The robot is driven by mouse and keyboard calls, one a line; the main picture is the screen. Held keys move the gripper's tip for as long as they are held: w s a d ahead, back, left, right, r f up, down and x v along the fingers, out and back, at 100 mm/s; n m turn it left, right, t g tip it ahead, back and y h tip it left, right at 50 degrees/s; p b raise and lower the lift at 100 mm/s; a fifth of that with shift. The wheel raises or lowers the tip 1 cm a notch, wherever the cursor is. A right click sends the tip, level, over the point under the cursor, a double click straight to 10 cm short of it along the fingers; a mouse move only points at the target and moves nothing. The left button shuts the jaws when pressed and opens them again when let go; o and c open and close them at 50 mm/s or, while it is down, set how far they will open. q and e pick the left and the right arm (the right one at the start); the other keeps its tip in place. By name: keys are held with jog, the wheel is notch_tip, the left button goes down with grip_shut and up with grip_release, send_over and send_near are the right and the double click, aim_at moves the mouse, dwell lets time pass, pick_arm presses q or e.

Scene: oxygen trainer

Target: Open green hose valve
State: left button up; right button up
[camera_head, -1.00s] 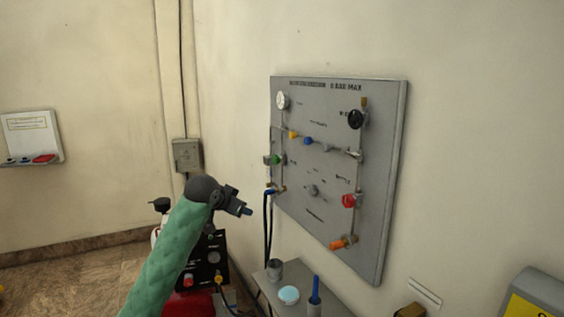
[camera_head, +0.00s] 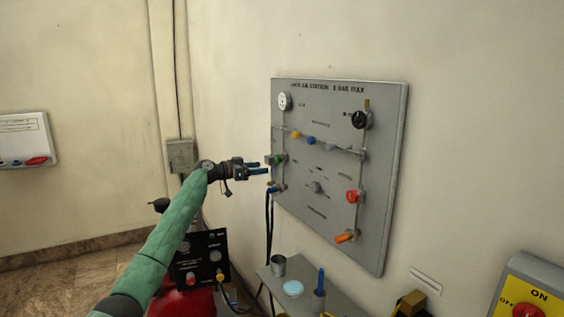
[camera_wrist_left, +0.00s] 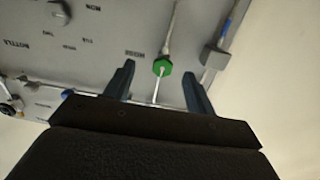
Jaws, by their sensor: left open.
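The green hose valve (camera_head: 276,159) is a small green knob at the left edge of the grey wall panel (camera_head: 330,225). My left gripper (camera_head: 262,168) is open, its blue fingers pointing right toward the panel, close to the green valve and slightly below it in the head view. In the left wrist view the green valve (camera_wrist_left: 162,67) lies between the two open fingertips (camera_wrist_left: 158,78), beyond them on the panel. The fingers do not appear closed on it; whether they touch it I cannot tell. My right gripper is not in view.
The panel also carries a red knob (camera_head: 353,196), an orange handle (camera_head: 345,237), a black knob (camera_head: 359,119) and a white gauge (camera_head: 284,101). A shelf (camera_head: 340,298) with a cup (camera_head: 278,265) stands below. A black control box (camera_head: 203,262) sits lower left.

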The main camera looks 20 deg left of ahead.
aim_at(276, 160)
pick_arm(q)
jog(key=shift+w+a+r+m+t, duration=0.15)
jog(key=shift+r+m+t, duration=0.15)
jog(key=shift+r+m, duration=0.2)
jog(key=shift+w+r+m+t, duration=0.15)
jog(key=shift+r+m+t, duration=0.2)
jog(key=shift+m, duration=0.25)
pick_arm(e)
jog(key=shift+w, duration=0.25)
pick_arm(q)
jog(key=p+x, duration=0.3)
jog(key=x, duration=0.4)
jog(key=shift+r, duration=0.15)
jog(key=shift+w+d, duration=0.25)
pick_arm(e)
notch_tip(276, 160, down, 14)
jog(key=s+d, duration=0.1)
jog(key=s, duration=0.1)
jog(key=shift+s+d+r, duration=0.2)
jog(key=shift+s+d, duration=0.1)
pick_arm(q)
jog(key=c, duration=1)
